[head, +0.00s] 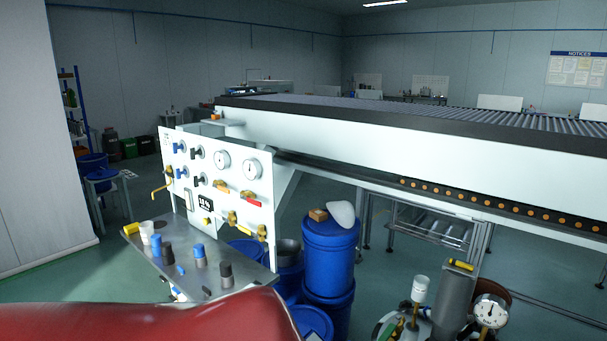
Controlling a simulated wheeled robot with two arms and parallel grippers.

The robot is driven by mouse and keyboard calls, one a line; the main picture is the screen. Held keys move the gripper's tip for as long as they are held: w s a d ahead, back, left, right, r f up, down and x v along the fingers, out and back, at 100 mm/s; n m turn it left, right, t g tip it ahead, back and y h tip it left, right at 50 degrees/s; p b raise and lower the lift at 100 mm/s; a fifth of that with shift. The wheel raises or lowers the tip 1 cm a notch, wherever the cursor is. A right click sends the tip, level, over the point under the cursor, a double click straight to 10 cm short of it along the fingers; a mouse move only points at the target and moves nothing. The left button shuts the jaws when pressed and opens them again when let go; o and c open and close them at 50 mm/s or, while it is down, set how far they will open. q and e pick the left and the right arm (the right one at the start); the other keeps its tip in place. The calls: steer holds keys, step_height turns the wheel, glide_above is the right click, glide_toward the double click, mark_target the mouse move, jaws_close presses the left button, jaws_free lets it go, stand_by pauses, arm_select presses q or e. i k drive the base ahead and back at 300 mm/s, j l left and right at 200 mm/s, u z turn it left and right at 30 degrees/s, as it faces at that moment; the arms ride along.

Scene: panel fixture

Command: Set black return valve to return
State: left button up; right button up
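A white upright panel (232,172) stands left of the middle, at an angle to me. It carries small dark valve handles on its left part, black or dark blue. One dark handle (179,147) is at the upper left, and a black one (199,181) is lower down. They are too small for me to read their labels or settings, so I cannot tell which is the return valve. Neither of my grippers is in view.
A metal bench (150,262) with cups and cylinders projects before the panel. Blue drums (328,260) stand right of it, below a long roller conveyor (430,135). A gauge (491,312) and cylinder are at lower right. A large red surface hides the lower left.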

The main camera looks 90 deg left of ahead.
mark_target(196, 181)
steer(key=u, duration=3.35)
